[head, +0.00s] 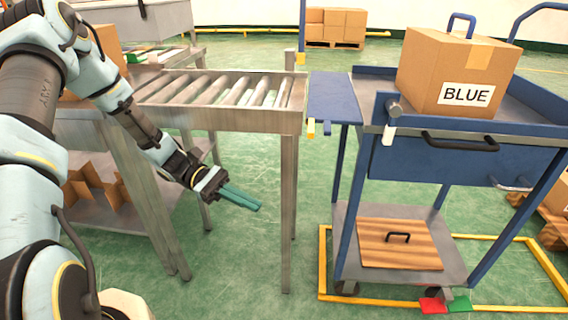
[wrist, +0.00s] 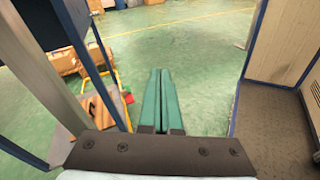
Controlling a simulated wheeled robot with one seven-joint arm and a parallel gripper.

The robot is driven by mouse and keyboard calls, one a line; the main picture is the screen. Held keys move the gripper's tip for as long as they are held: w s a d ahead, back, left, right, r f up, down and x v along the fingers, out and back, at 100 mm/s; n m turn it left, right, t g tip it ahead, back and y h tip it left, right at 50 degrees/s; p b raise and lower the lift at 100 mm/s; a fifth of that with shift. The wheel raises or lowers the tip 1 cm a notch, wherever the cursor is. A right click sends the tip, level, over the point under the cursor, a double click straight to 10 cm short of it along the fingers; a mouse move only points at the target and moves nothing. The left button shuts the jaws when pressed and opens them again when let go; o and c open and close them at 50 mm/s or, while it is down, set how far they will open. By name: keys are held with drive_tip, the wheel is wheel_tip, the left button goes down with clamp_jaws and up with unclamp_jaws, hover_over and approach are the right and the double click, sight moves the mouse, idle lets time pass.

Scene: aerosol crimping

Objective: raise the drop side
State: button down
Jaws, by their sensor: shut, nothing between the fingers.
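A blue cart (head: 465,160) stands at the right of the head view. At its left end a blue flap (head: 335,97) lies out about level towards the roller conveyor; it looks like the drop side, in its lowered position. A small yellow tab (head: 311,128) is at its near corner. My gripper (head: 259,207) is below and left of the flap, in front of the conveyor legs, touching nothing. Its teal fingers are shut together and empty; they also show in the wrist view (wrist: 160,85). The flap cannot be surely picked out in the wrist view.
A cardboard box (head: 455,75) marked BLUE stands on the cart. The roller conveyor (head: 225,122) is left of the flap, its leg (head: 289,210) close to my gripper. A wooden board (head: 400,245) lies on the cart's lower shelf. A yellow frame (head: 323,270) surrounds the cart's foot.

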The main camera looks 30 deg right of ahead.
drive_tip(key=w+d+n+g+h, duration=0.35)
drive_tip(key=d+n+h, duration=0.4)
drive_tip(key=h, duration=0.55)
drive_tip(key=w+r+p+x, duration=0.1)
drive_tip(key=x, duration=1.1)
drive_tip(key=shift+a+r+m+t+p, duration=0.15)
drive_tip(key=shift+r+m+t+p, duration=0.2)
drive_tip(key=shift+r+m+t, duration=0.1)
